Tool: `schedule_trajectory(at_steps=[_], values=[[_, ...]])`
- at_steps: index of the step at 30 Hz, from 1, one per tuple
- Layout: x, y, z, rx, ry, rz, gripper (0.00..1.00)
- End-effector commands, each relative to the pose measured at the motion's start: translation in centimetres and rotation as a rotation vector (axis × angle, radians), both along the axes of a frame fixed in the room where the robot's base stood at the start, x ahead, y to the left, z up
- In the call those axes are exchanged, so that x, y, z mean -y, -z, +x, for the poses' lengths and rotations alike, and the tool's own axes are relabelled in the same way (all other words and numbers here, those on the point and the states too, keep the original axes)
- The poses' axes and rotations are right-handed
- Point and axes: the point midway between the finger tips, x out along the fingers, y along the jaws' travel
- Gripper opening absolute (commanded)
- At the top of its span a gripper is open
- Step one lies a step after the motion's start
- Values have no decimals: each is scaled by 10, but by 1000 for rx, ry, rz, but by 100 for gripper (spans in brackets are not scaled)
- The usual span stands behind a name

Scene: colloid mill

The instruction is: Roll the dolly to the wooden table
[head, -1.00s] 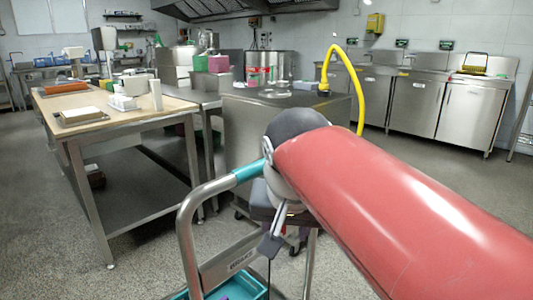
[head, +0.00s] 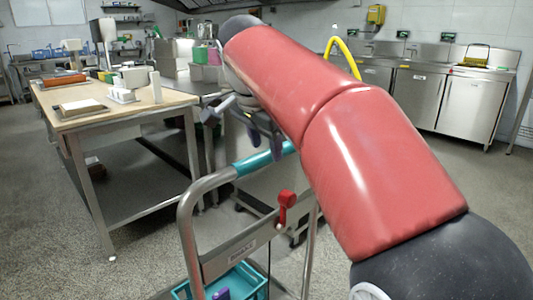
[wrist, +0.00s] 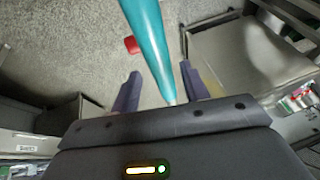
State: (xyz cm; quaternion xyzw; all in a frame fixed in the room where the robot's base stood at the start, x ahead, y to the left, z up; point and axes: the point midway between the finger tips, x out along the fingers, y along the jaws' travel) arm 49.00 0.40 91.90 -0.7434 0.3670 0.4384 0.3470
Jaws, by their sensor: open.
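The dolly's metal push frame (head: 190,225) stands upright close in front of me, with a teal grip (head: 262,160) on its top bar. The grip also crosses the upper middle of the wrist view (wrist: 148,40). My gripper (head: 262,145) is open, just above the grip; in the wrist view its two fingers (wrist: 158,90) are spread, with the grip showing between them. I cannot tell whether they touch it. The wooden table (head: 75,100) is left of and beyond the dolly, with floor visible between them. The dolly's wheels are hidden.
A red knob (head: 287,199) and a teal tray (head: 235,284) are on the dolly. A white device (head: 135,83) stands on the wooden table. Steel cabinets (head: 440,100) line the right back wall. The grey floor (head: 50,225) at left is clear.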

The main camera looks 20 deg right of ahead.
Motion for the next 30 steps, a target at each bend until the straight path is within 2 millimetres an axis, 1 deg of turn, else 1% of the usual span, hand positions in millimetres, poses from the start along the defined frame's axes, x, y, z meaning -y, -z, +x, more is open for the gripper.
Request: schedule_trajectory(at_steps=[1,3,6,14,15,25,30], values=[[2,7,2,-1,0,0,45],[3,14,5,-1,0,0,45],[5,19,7,0,0,0,45],[6,20,8,1,-1,0,45],[6,20,8,1,-1,0,44],[6,20,8,1,-1,0,0],[5,20,8,1,-1,0,0]])
